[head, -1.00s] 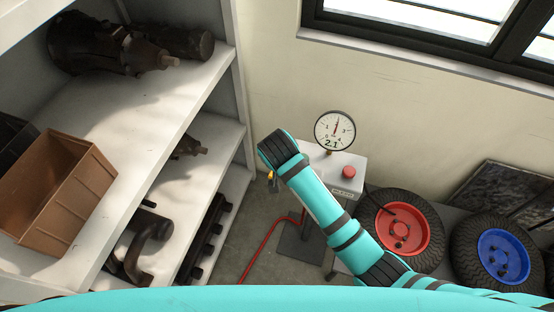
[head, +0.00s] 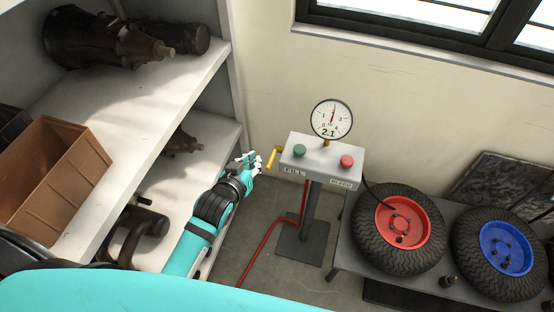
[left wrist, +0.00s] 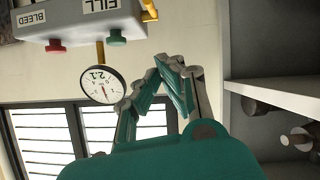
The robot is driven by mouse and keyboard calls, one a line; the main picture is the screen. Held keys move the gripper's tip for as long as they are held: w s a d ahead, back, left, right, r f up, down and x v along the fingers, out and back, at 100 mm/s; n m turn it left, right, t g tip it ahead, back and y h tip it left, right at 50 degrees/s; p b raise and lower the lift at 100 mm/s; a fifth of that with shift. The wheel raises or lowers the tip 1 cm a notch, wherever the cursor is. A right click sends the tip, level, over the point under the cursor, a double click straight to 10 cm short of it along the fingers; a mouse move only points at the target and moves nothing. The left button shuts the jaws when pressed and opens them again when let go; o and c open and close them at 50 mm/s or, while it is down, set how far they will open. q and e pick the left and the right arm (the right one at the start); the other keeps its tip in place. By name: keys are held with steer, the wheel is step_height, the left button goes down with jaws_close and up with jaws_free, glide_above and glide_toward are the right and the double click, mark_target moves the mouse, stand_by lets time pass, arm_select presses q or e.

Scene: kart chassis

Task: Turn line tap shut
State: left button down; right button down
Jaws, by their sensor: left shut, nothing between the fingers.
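The line tap is a small yellow lever (head: 273,158) on the left side of the grey box of the inflation stand (head: 322,153). It points downward and slightly left. In the left wrist view, which is upside down, part of the yellow tap (left wrist: 149,9) shows at the top edge. My left gripper (head: 255,160) is shut and empty, just left of the tap, with a small gap apparent between them. Its fingers (left wrist: 165,68) also show in the left wrist view, below the tap. My right gripper is not in view.
The box carries a green button (head: 299,150), a red button (head: 347,161) and a gauge (head: 331,119) reading 2.1. A red hose (head: 262,245) runs along the floor. Shelving (head: 185,105) stands close at left. Wheels with red (head: 401,222) and blue (head: 503,254) rims lie at right.

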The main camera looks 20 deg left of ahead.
arm_select(q)
steer(key=p, duration=0.1)
glide_above(273, 155)
steer(key=s+a, duration=0.1)
steer(key=s, duration=0.2)
step_height(273, 155, down, 4)
step_height(273, 155, down, 3)
steer(key=shift+s+d+r, duration=0.1)
steer(key=shift+s+r, duration=0.05)
steer(key=shift+r, duration=0.05)
steer(key=shift+s+d+f, duration=0.15)
steer(key=shift+s+f, duration=0.05)
steer(key=shift+f, duration=0.5)
steer(key=shift+f, duration=0.1)
steer(key=shift+s+f+b, duration=0.35)
steer(key=shift+f, duration=0.55)
